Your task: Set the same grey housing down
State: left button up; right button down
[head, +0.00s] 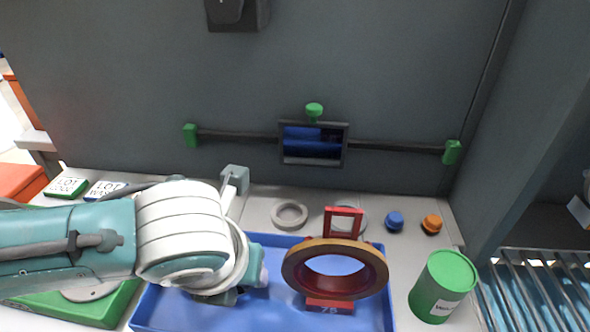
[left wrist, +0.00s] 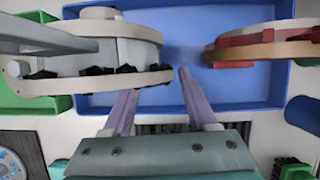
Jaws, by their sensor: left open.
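A round grey housing (head: 235,180) shows in the head view only as what looks like its grey block, above my left forearm; the rest is hidden behind my arm. In the left wrist view the grey housing (left wrist: 130,55) stands at the left, with a cream flange and black lugs along its lower edge, by the left end of the blue tray (left wrist: 235,88). My left gripper (left wrist: 157,84) is open, its two fingers apart with nothing visible between them. The tips are close to the housing's lower right; contact cannot be told. My right gripper is not in view.
A red and brass ring housing (head: 335,268) marked 75 sits in the blue tray (head: 180,318), right of my arm. A green can (head: 443,285) stands further right. Blue (head: 394,221) and orange (head: 432,224) knobs and a grey ring (head: 290,214) lie behind. A green tray (head: 120,305) is left.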

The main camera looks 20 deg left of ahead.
pick_arm(q)
jog(key=s+d+r+n+h+p, duration=0.2)
jog(key=s+d+r+n, duration=0.15)
jog(key=r+n, duration=0.35)
jog(key=s+d+r+n+h+p, duration=0.1)
jog(key=s+d+r+n+p, duration=0.15)
jog(key=s+r+n, duration=0.3)
jog(key=s+a+n+y, duration=0.1)
jog(key=s+a+n, duration=0.5)
jog(key=n, duration=1.2)
jog(key=shift+s+a+r+g+b, duration=0.15)
jog(key=shift+a+r+g+b, duration=0.3)
jog(key=shift+a, duration=0.4)
jog(key=shift+s+f+n, duration=0.1)
jog(key=shift+n, duration=0.15)
